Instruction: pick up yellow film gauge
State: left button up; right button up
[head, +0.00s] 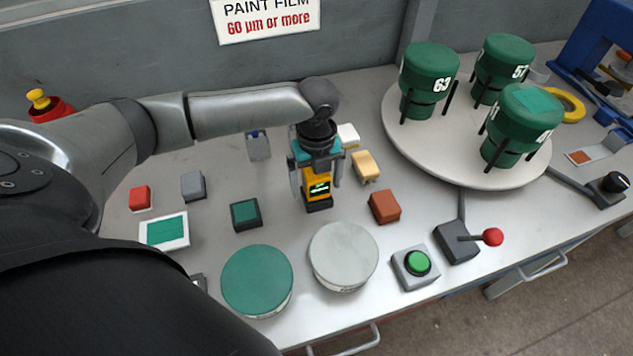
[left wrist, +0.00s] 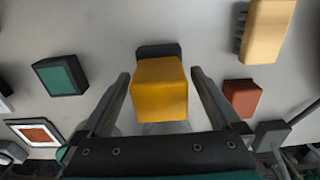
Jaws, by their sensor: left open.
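The yellow film gauge (head: 317,188) stands on the table in the head view, with a small lit green display on its front and a dark foot. My left gripper (head: 316,180) comes down over it from above. In the left wrist view the yellow gauge (left wrist: 160,90) sits between the two open fingers of my left gripper (left wrist: 158,82). A gap shows between each finger and the gauge near the fingertips. My right gripper is not in view.
Near it are a brown block (head: 385,207), a tan brush-like block (head: 366,166), a green-topped block (head: 246,214), and grey (head: 343,257) and green (head: 257,280) discs. A round turntable (head: 440,170) with green cylinders stands right. A red-knobbed lever (head: 492,237) and green button (head: 418,263) sit at the front.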

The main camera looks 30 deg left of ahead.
pick_arm(q)
jog(key=c, duration=1.5)
jog(key=shift+r, duration=0.15)
jog(key=shift+c, duration=0.2)
notch_tip(320, 180, up, 20)
jog(key=p, duration=0.3)
jog(key=shift+p, duration=0.3)
